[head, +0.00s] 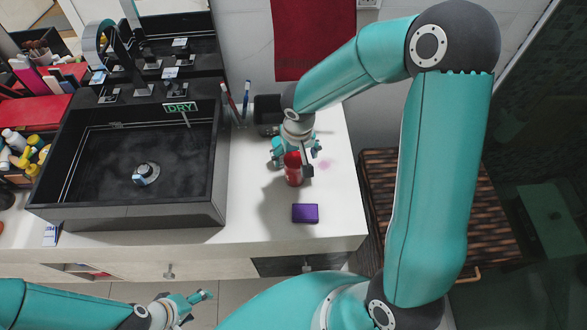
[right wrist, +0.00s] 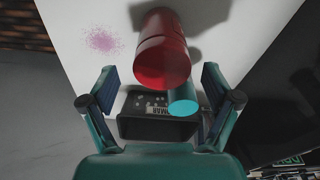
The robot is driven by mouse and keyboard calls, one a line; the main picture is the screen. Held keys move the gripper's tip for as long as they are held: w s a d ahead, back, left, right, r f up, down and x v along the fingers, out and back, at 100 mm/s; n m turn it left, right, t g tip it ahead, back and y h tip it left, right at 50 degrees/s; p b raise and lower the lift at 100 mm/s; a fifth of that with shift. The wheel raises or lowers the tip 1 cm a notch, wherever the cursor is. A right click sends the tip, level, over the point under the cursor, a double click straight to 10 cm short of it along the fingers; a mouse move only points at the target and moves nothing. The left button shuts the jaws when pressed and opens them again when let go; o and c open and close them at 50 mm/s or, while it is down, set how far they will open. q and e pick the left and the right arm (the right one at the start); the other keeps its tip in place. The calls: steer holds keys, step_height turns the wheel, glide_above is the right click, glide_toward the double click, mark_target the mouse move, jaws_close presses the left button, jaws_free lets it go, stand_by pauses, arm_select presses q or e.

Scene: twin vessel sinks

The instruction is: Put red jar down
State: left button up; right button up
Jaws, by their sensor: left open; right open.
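The red jar (head: 292,172) appears to stand upright on the white counter (head: 340,215), right of the black sink. In the right wrist view the red jar (right wrist: 163,50) lies ahead of the fingers. My right gripper (head: 296,152) is open at the jar, its fingers on either side in the head view; it also shows in the right wrist view (right wrist: 160,85), with a gap between its spread fingers. Whether a finger touches the jar is unclear. My left gripper (head: 203,302) is open and empty, low in front of the cabinet.
A purple box (head: 305,213) lies in front of the jar. A dark container (head: 267,110) stands behind, by the wall. Toothbrush-like sticks (head: 238,100) stand beside the sink (head: 215,205). A pink stain (right wrist: 103,40) marks the counter. A wicker basket (head: 380,190) is right of it.

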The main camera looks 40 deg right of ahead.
step_height(320, 180, down, 5)
steer(key=shift+a+f, duration=0.1)
steer(key=shift+w+f, duration=0.1)
steer(key=shift+f, duration=0.5)
steer(key=shift+r, duration=0.1)
steer(key=c, duration=1.4)
